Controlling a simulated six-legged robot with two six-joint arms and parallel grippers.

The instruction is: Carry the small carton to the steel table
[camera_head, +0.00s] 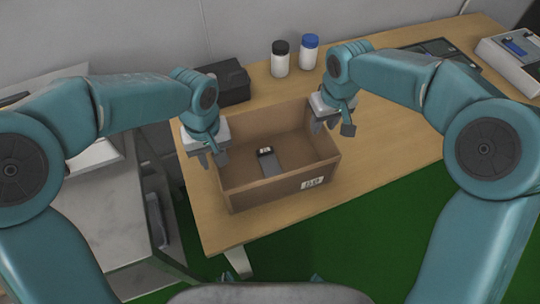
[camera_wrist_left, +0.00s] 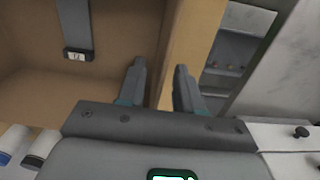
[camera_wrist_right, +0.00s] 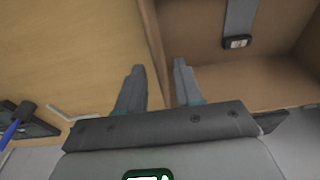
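The small carton (camera_head: 275,193), an open brown box with a white label on its front, stands on the wooden table. A grey strip with a black-and-white device (camera_head: 264,151) lies inside it. My left gripper (camera_head: 211,159) is at the carton's left wall; in the left wrist view (camera_wrist_left: 160,80) its fingers are apart with the wall edge between them. My right gripper (camera_head: 333,127) is at the right wall; in the right wrist view (camera_wrist_right: 158,80) its spread fingers are on either side of the wall edge. Contact with the walls cannot be told. The grey steel table (camera_head: 100,222) is at the left.
A black case (camera_head: 232,80), a black-capped bottle (camera_head: 280,60) and a blue-capped bottle (camera_head: 309,52) stand behind the carton. A grey instrument (camera_head: 510,55) is at the far right. The wooden table (camera_head: 400,135) is clear right of the carton. A gap separates the two tables.

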